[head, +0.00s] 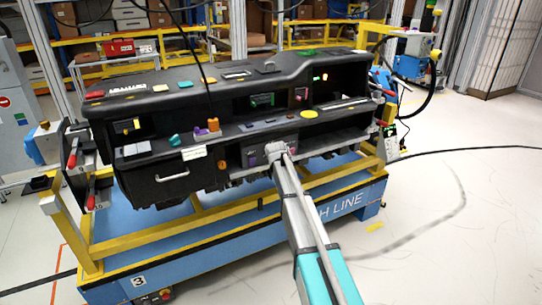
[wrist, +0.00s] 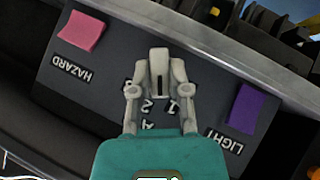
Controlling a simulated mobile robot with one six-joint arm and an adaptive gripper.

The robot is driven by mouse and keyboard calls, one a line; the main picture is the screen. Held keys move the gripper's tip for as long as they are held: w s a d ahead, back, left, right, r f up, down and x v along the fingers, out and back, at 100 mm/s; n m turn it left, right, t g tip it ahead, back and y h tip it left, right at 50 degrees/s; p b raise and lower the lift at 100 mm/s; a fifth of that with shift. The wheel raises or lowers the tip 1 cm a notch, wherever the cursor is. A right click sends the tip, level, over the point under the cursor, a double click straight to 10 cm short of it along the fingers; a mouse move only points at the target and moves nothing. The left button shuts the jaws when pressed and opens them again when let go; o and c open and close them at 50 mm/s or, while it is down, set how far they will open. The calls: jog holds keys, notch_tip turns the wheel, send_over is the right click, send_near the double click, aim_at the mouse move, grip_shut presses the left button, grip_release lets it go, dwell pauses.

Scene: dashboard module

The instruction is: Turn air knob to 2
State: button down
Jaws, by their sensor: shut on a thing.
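My gripper (wrist: 159,68) is over the middle of a dark grey panel (wrist: 215,108) in the wrist view, its fingers shut on the air knob. The knob is almost fully hidden by the fingers, so its pointer setting cannot be read. White marks 1, 2 and 3 show upside down around the fingertips, and the word label below them is partly covered. In the head view my gripper (head: 277,152) reaches the panel low on the front of the black dashboard (head: 165,108).
On the panel, a pink button (wrist: 82,30) stands by the HAZARD label and a purple button (wrist: 244,108) by the LIGHT label. The dashboard rests on a blue and yellow cart (head: 230,240). A shelf with small parts overhangs the panel. Open floor lies at right.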

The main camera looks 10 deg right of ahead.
jog(key=m+g+y, duration=0.1)
jog(key=y, duration=0.1)
jog(key=m+y+p, duration=0.1)
jog(key=shift+s+d+f+g+y, duration=0.1)
jog(key=shift+g+y, duration=0.3)
dwell(0.4)
jog(key=c, duration=0.6)
grip_release()
jog(key=s+r+m+g+h+p, duration=0.1)
jog(key=s+r+g+p, duration=0.1)
jog(key=s, duration=1.3)
jog(key=s+r+m+g+p, duration=0.1)
jog(key=s+p, duration=0.4)
jog(key=s, duration=1)
jog(key=s+a+r+m+g+h+p, duration=0.1)
jog(key=s+r+m+g+p, duration=0.1)
jog(key=s, duration=1.3)
jog(key=r+g+p, duration=0.1)
jog(key=g+p, duration=0.1)
jog(key=g, duration=0.1)
jog(key=shift+g+h+p, duration=0.3)
jog(key=shift+p, duration=0.05)
